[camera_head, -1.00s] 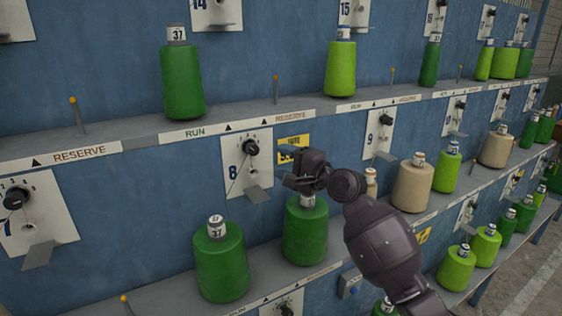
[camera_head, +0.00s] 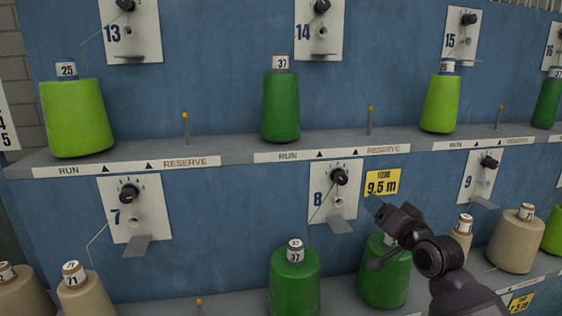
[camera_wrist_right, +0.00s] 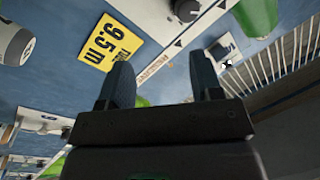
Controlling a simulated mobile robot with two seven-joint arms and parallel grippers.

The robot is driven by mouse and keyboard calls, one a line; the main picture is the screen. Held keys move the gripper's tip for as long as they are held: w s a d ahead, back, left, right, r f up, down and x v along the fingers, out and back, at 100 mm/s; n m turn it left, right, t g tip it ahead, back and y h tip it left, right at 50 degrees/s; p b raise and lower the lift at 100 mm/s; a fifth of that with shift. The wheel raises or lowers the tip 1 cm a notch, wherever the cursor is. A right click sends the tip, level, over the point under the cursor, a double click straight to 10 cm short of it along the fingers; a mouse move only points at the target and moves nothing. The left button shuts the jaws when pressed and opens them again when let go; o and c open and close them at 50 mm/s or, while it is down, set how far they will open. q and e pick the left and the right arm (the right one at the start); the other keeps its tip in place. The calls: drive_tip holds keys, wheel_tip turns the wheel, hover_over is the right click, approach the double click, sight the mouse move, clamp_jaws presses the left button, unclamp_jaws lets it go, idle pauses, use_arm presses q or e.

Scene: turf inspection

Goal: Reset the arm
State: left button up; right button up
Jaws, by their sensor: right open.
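My right arm comes in from the lower right in the head view. Its gripper (camera_head: 373,234) is open and empty, in front of the right dark green cone (camera_head: 384,284) below panel 8 (camera_head: 333,203). It hides part of that cone. In the right wrist view the two fingers (camera_wrist_right: 160,80) stand apart with nothing between them. My left gripper is in neither view.
A second dark green cone (camera_head: 294,285) stands to the left on the lower shelf. Tan cones (camera_head: 516,240) stand to the right. The upper shelf (camera_head: 230,147) carries green cones and thin upright pegs (camera_head: 370,120). Small metal plates (camera_head: 340,226) jut from the panels.

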drive_tip(key=s+d+f+n+g+h, duration=0.2)
drive_tip(key=s+f+g+h, duration=0.1)
drive_tip(key=s+f, duration=1.4)
drive_tip(key=s+d+f+n+g+h, duration=0.1)
drive_tip(key=s+d+f+g+h, duration=0.1)
drive_tip(key=s+f, duration=1.5)
drive_tip(key=shift+s+d+f+n+g+h, duration=0.25)
drive_tip(key=shift+f+n+g+h, duration=0.15)
drive_tip(key=shift+f+h, duration=0.4)
